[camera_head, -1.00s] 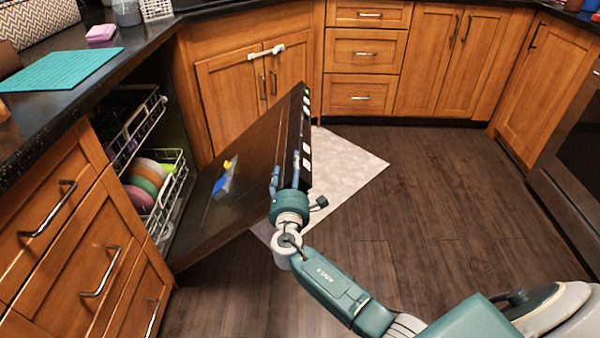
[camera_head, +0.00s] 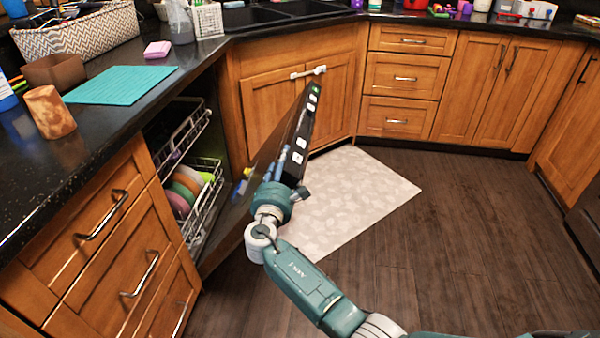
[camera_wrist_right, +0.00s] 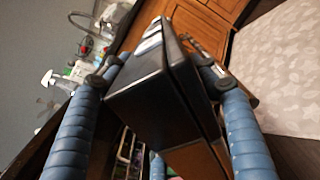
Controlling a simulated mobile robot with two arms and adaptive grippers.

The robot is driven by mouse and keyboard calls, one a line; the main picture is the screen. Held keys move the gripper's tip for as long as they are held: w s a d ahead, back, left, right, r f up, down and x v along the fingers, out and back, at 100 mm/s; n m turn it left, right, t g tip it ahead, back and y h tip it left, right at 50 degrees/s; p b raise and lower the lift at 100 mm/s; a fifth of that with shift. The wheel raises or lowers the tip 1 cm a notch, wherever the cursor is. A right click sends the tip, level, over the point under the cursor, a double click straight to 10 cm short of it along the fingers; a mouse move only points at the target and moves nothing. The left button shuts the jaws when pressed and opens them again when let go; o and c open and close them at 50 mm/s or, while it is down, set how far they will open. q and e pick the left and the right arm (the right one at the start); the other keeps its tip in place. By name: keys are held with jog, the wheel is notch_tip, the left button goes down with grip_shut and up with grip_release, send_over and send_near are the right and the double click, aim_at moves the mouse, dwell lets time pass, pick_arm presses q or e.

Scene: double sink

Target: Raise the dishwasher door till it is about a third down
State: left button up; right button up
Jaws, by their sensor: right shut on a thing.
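The dishwasher door (camera_head: 238,215) is partly open, hinged low at the cabinet front and leaning steeply upward out from the opening. Its black control edge (camera_head: 303,135) with white labels faces up and right. My right gripper (camera_head: 275,178) is shut on the door near its upper edge. In the right wrist view the blue fingers of the gripper (camera_wrist_right: 160,80) lie on either side of the dark door edge (camera_wrist_right: 150,95). A blue and yellow item (camera_head: 241,186) shows on the door's inner face, partly hidden. My left gripper is not in view.
Inside the dishwasher, a lower rack (camera_head: 207,205) holds colored plates (camera_head: 183,190), and an upper rack (camera_head: 187,130) shows above it. Drawers (camera_head: 115,240) stand at the left. A pale rug (camera_head: 350,190) lies on the open dark floor (camera_head: 440,240).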

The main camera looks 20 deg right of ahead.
pick_arm(q)
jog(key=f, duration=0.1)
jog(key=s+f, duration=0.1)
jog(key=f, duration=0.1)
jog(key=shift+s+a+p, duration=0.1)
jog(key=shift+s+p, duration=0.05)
jog(key=shift+p, duration=0.25)
pick_arm(e)
jog(key=shift+n, duration=0.5)
jog(key=w+a+r, duration=0.2)
jog(key=a, duration=0.1)
jog(key=w+a+r, duration=0.1)
jog(key=a, duration=0.1)
jog(key=shift+a+r, duration=0.2)
jog(key=shift+r, duration=0.05)
jog(key=o, duration=1.7)
jog(key=shift+f, duration=0.1)
jog(key=v, duration=0.7)
jog(key=shift+s, duration=0.3)
jog(key=shift+a, duration=0.1)
